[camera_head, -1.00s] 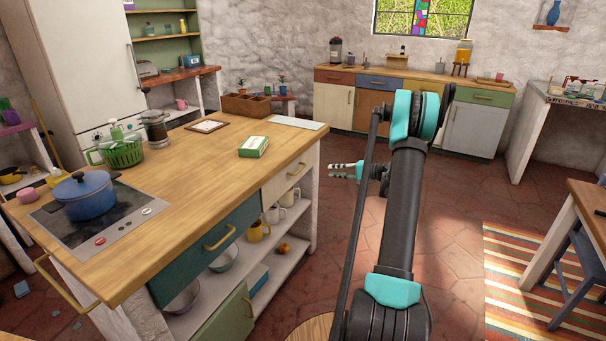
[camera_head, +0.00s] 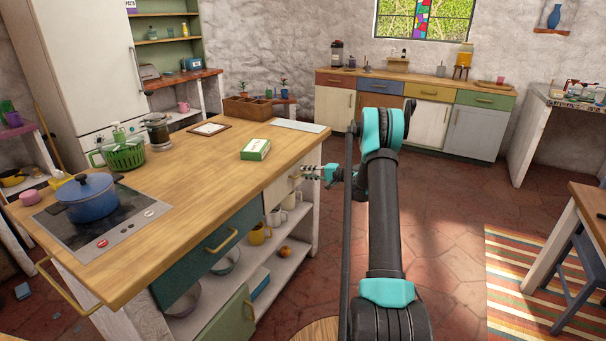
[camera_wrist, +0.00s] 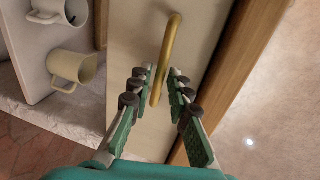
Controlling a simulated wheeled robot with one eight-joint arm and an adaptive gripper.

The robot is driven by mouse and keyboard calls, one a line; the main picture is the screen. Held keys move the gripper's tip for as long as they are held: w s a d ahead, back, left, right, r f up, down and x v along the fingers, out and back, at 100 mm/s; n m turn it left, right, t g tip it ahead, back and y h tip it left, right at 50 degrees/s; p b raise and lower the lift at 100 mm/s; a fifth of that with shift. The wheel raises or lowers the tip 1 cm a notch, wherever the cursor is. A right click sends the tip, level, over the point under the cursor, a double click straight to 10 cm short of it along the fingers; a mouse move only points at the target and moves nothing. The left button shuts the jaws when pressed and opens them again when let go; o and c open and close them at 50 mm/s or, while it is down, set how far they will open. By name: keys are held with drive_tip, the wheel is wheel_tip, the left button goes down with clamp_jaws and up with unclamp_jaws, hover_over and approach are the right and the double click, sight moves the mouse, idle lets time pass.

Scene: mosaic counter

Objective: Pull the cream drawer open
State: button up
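The cream drawer (camera_head: 281,190) is in the island's side, under the right end of the wooden worktop, and looks closed. In the wrist view its cream front (camera_wrist: 130,50) fills the middle, with a brass bar handle (camera_wrist: 168,55). My gripper (camera_head: 305,172) is at the drawer front in the head view and partly covers the handle there. In the wrist view my gripper (camera_wrist: 165,80) is open, its teal fingers on either side of the handle's near end. I cannot tell whether a finger touches the handle.
The wooden worktop (camera_head: 190,190) overhangs the drawer. A teal drawer (camera_head: 208,255) sits to its left. The tiled floor (camera_head: 455,230) right of the island is clear up to the striped rug (camera_head: 520,290).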

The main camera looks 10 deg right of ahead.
drive_tip(key=shift+x, duration=1)
clamp_jaws()
